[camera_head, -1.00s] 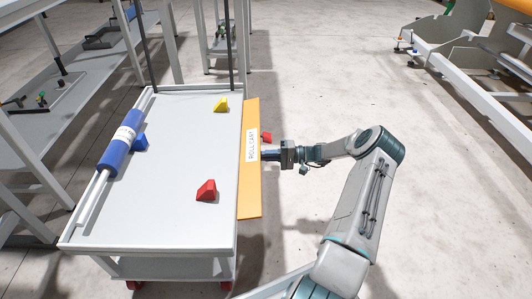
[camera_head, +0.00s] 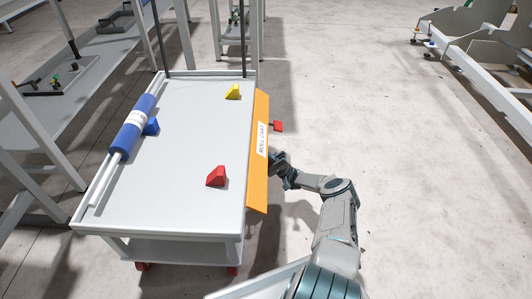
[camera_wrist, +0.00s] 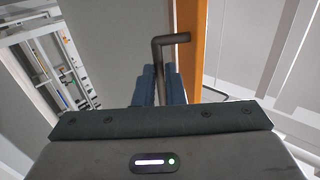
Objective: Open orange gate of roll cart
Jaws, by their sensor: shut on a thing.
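The orange gate (camera_head: 258,185) runs along the right side of the roll cart (camera_head: 185,222), with a white "ROLL CART" label on it. A red piece (camera_head: 278,126) on a dark stem sticks out beyond its outer edge. My gripper (camera_head: 274,158) is at the gate's outer side, with its tips partly hidden by the gate. In the wrist view, my dark blue jaws (camera_wrist: 162,84) are shut around a dark bent rod (camera_wrist: 158,65). The gate's orange edge (camera_wrist: 190,45) stands just right of the rod. The gate's exact angle is hard to tell.
A blue roll (camera_head: 131,132) lies along the cart's left side. A blue block (camera_head: 152,127), a yellow block (camera_head: 233,91) and a red block (camera_head: 215,176) are on the deck. Grey shelving stands at left. The floor (camera_head: 370,110) to the right is clear.

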